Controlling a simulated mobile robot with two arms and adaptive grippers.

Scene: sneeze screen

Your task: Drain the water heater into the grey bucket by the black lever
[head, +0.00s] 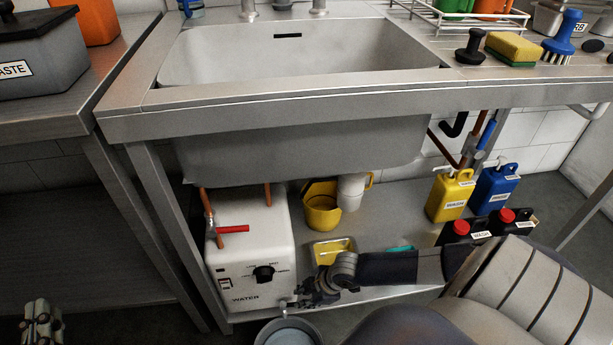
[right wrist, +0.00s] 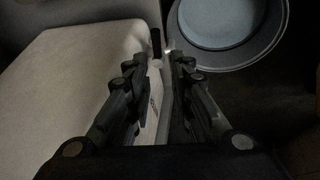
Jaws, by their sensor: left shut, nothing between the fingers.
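The white water heater (head: 250,248) stands under the sink at the left, with a black knob (head: 264,273) on its front. A small metal drain tap (head: 284,304) sticks out low at its right front. The grey bucket (head: 290,331) is on the floor below the tap, cut off by the frame edge. In the right wrist view, the black lever (right wrist: 155,40) shows small and upright just beyond my open fingertips. My right gripper (right wrist: 160,62) is at the heater's front right corner; contact with the lever cannot be told. My left gripper (head: 41,327) is shut and empty at lower left.
A red-handled valve (head: 233,229) sits on the heater's copper pipe. A yellow tray (head: 333,250), yellow jug (head: 322,208) and yellow and blue canisters (head: 451,196) stand on the shelf. The sink's steel front edge (head: 290,118) is above. A table leg is left of the heater.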

